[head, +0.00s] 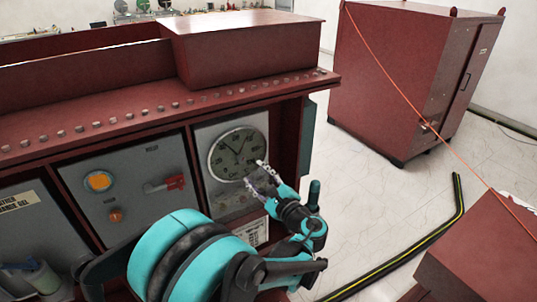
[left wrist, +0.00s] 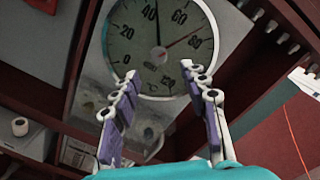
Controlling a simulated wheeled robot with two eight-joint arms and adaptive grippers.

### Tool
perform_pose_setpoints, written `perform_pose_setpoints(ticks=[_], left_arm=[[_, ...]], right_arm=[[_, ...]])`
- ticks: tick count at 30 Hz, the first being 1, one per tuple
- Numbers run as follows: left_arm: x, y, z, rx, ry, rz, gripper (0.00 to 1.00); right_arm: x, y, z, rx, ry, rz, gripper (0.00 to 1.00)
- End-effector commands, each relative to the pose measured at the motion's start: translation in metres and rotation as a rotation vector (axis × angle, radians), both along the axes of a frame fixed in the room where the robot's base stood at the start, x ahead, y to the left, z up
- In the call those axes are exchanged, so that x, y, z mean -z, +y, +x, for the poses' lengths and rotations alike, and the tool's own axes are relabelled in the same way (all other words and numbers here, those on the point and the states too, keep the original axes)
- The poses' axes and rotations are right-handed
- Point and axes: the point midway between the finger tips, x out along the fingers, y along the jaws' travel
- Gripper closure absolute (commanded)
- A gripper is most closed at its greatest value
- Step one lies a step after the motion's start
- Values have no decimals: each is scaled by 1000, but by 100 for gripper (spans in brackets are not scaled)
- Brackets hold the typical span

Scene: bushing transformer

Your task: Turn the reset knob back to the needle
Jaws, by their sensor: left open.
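In the left wrist view the gauge (left wrist: 128,38) has a dark needle just above 40 and a red pointer toward 80. My left gripper (head: 257,173) is open at the gauge's lower right edge. In the left wrist view its fingers (left wrist: 160,90) are spread on either side of the gauge's lower part, with nothing between them. I cannot make out the reset knob for certain; small fittings show below the dial. My right gripper is not in view.
Left of the gauge, a grey panel holds an orange round lamp (head: 98,181) and a red handle (head: 166,184). A bolted flange (head: 150,112) overhangs the panels. A red cabinet (head: 400,80) stands at back right. The pale floor (head: 350,190) between is mostly open.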

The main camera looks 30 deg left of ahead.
Motion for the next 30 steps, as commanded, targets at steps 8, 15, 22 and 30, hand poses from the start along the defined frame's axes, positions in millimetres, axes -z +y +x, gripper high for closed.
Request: perform_pose_setpoints(ticks=[8, 15, 22, 30], left_arm=[[0, 38, 16, -5, 1, 1, 56], [0, 65, 29, -3, -1, 0, 56], [0, 69, 32, 0, -1, 0, 56], [0, 69, 31, 0, -2, -1, 98]], right_arm=[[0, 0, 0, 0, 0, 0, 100], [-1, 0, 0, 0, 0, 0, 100], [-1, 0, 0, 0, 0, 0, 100], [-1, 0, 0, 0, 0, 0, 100]])
